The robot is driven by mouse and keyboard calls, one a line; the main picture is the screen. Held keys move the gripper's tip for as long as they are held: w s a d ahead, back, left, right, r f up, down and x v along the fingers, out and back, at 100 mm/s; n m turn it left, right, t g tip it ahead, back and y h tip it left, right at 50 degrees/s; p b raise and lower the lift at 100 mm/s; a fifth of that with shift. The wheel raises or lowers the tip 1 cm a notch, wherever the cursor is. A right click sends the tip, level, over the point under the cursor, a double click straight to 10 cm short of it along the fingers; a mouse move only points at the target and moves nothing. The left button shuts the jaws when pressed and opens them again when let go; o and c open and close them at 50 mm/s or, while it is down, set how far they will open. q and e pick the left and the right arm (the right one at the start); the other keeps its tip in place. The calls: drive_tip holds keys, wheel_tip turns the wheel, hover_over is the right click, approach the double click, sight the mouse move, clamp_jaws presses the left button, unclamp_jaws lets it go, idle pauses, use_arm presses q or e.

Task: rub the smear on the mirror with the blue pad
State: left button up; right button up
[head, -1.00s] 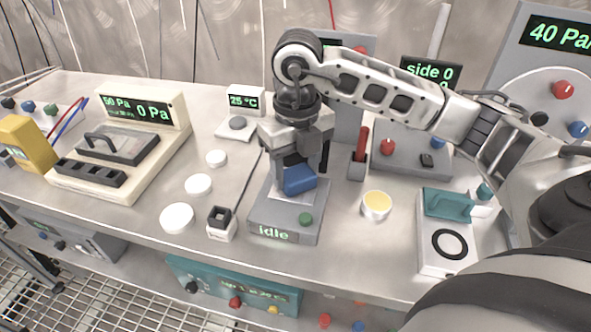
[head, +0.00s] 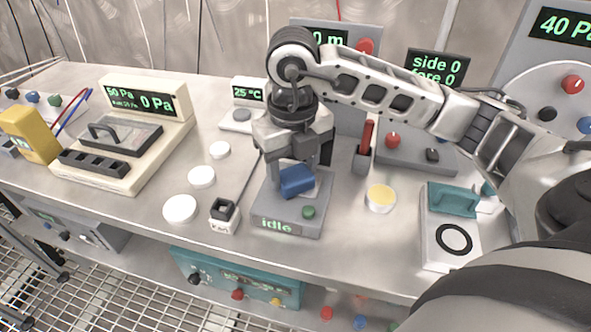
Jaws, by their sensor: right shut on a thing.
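My right gripper (head: 299,168) points down over the grey "idle" device (head: 266,218) in the middle of the bench. It is shut on the blue pad (head: 297,182), which sits low over the device's top. A pale plate that looks like the mirror (head: 318,190) shows beside the pad on that device. The pad and fingers cover much of it, and I cannot make out the smear. I cannot tell whether the pad touches the plate. My left gripper is not in view.
A red-handled lever (head: 364,148) and a yellow-topped round dish (head: 381,198) stand right of the device. A small white block with a black socket (head: 224,214) is close on its left. Several white discs (head: 180,209) lie farther left. A teal-handled unit (head: 452,200) is at right.

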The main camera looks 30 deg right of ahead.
drive_tip(key=shift+w+d+f, duration=0.1)
drive_tip(key=shift+w+d, duration=0.7)
drive_tip(key=shift+d, duration=0.2)
drive_tip(key=shift+w+d+r, duration=0.2)
drive_tip(key=shift+d+r, duration=0.05)
drive_tip(key=shift+r, duration=0.05)
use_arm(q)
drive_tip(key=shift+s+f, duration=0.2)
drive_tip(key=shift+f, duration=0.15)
use_arm(e)
drive_tip(key=shift+s+a+f, duration=0.15)
drive_tip(key=shift+s+a, duration=1.15)
drive_tip(key=shift+a, duration=0.25)
